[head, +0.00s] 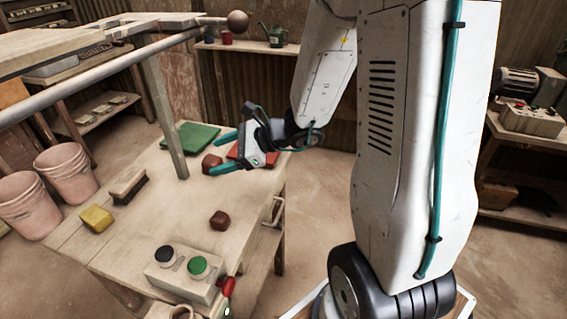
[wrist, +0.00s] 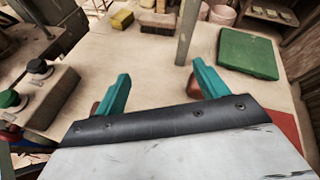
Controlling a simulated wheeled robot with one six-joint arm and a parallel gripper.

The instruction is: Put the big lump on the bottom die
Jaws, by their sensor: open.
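Two reddish-brown lumps lie on the wooden table. One lump (head: 211,161) shows between my gripper's fingertips in the head view and looks the larger, being farther off. In the wrist view this lump (wrist: 194,90) is partly hidden by the right finger. The other lump (head: 219,220) lies nearer the button box; in the wrist view this lump (wrist: 94,108) shows beside the left finger. My gripper (head: 213,156), with teal fingers, is open and empty; its fingers also show in the wrist view (wrist: 161,70). I cannot make out a bottom die in either view.
A green mat (head: 189,136) and a red mat (head: 240,151) lie near my gripper. A post (head: 163,115) rises from the table. A brush (head: 128,187), a yellow sponge (head: 96,218) and a button box (head: 185,272) stand around the table (head: 160,215); the middle is clear.

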